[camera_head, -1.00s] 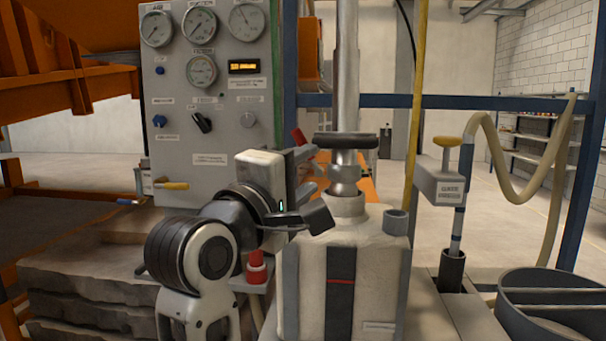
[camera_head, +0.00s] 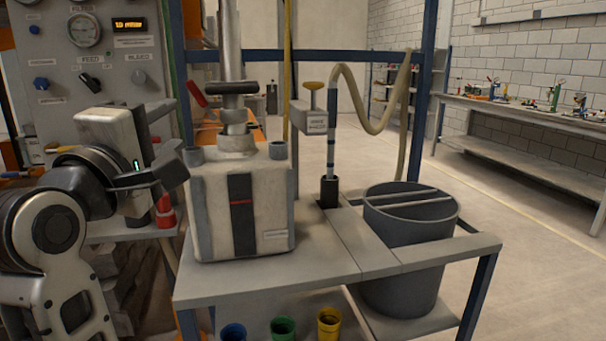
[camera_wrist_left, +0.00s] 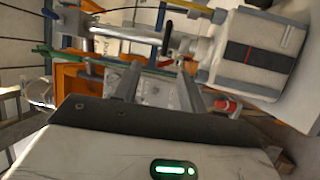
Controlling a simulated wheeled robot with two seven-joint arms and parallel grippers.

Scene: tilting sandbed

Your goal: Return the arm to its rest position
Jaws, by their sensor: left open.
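My left arm comes in from the left in the head view, bent, with its dark round joint low at the left edge. My left gripper (camera_head: 163,132) is left of the white machine housing (camera_head: 265,205), in front of the grey gauge panel (camera_head: 60,75). In the left wrist view, its two grey fingers (camera_wrist_left: 158,75) stand apart with nothing held between them. The fingertips are partly hard to make out against the background. My right gripper is in neither view.
The housing, with its upright metal column (camera_head: 231,50), stands on a grey bench (camera_head: 330,255). A red-capped part (camera_head: 165,212) is close by the gripper. A grey bin (camera_head: 410,250) and small blue, green and yellow cups are lower. Open floor (camera_head: 520,235) lies at right.

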